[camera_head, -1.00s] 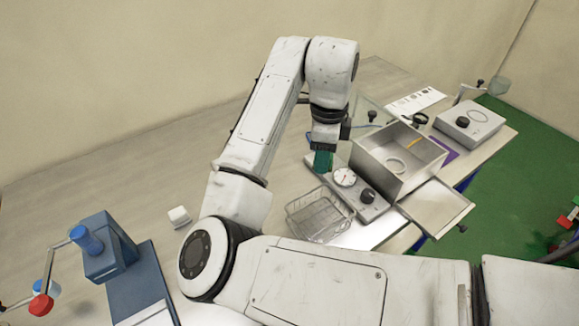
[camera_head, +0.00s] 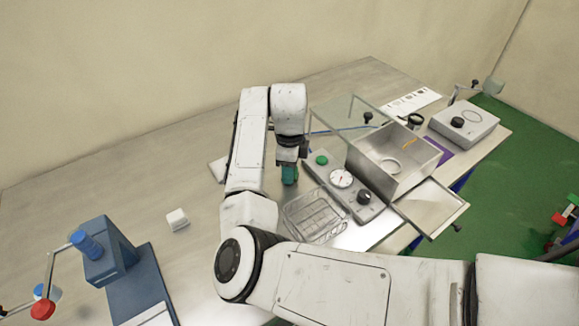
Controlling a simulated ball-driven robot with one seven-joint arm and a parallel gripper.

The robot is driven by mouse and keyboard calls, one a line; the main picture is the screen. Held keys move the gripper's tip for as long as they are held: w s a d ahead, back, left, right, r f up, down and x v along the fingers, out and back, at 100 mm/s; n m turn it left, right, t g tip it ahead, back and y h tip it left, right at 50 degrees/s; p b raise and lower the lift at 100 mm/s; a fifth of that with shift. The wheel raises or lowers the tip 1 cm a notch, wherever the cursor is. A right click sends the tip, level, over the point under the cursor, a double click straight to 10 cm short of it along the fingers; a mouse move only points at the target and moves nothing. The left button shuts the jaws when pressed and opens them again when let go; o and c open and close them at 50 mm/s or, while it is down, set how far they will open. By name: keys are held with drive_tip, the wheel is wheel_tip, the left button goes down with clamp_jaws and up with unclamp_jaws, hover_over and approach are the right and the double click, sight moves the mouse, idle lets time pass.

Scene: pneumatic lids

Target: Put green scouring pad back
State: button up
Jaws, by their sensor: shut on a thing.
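My gripper (camera_head: 288,166) points down over the table, left of the metal device, and is shut on a small teal-green block that I take for the green scouring pad (camera_head: 289,177). The fingers are small and partly merge with the pad, so I cannot tell whether the pad touches the table. A wire basket (camera_head: 314,217) stands just below and right of the pad.
The device carries a green button (camera_head: 321,159), a dial gauge (camera_head: 341,178) and a black knob (camera_head: 364,197). Its open metal box (camera_head: 412,165) has a clear raised panel behind. A white block (camera_head: 177,219) and blue stand (camera_head: 105,250) are left.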

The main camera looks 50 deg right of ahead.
drive_tip(key=shift+f, duration=0.2)
drive_tip(key=o, duration=0.9)
drive_tip(key=shift+o, duration=0.2)
wheel_tip(320, 180, up, 12)
drive_tip(key=b, duration=0.1)
drive_tip(key=shift+r, duration=0.25)
